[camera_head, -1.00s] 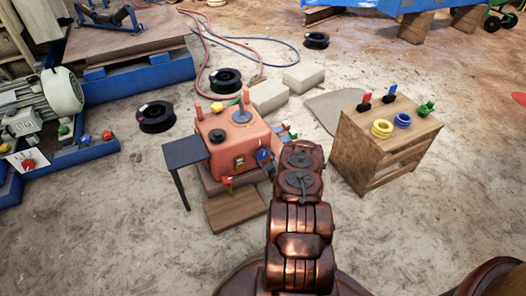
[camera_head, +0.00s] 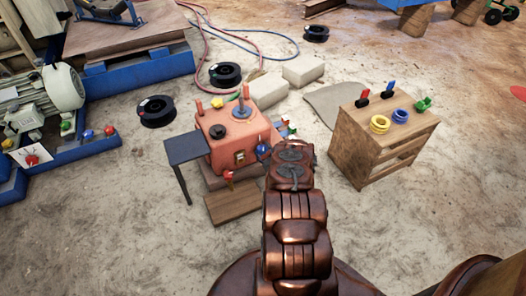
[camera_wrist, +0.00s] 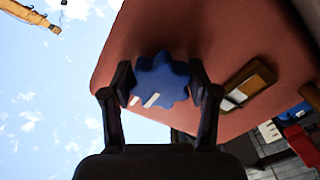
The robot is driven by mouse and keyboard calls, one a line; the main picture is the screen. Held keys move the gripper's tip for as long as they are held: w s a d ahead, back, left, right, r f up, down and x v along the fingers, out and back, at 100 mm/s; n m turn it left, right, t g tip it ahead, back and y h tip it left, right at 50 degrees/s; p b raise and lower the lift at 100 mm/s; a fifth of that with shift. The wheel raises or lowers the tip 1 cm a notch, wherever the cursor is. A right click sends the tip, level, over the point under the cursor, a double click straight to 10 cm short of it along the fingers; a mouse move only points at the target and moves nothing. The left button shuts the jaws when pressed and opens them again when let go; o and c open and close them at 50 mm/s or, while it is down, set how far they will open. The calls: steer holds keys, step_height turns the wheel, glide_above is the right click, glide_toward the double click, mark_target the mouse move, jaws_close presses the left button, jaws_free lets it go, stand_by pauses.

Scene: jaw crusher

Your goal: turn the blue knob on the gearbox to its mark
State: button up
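The orange gearbox (camera_head: 222,150) stands on the ground near the middle of the head view. Its blue knob (camera_head: 262,150) is on the side facing my arm and partly hidden by it. In the wrist view the lobed blue knob (camera_wrist: 160,80) sits between the two fingers of my gripper (camera_wrist: 160,84), which appear to touch it on both sides. A white line (camera_wrist: 151,99) shows on the knob, and a second white mark (camera_wrist: 134,101) shows at its lower left edge. In the head view my wrist hides the fingers.
A black side table (camera_head: 185,150) stands left of the gearbox, with a wooden board (camera_head: 235,206) in front. A wooden shelf unit (camera_head: 352,150) with coloured rings stands to the right. A latch plate (camera_wrist: 248,85) is beside the knob.

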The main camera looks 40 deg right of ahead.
steer(key=o, duration=0.4)
steer(key=shift+s, duration=0.1)
steer(key=v, duration=1.1)
steer(key=shift+s+a, duration=0.2)
steer(key=shift+s, duration=0.15)
stand_by(0.3)
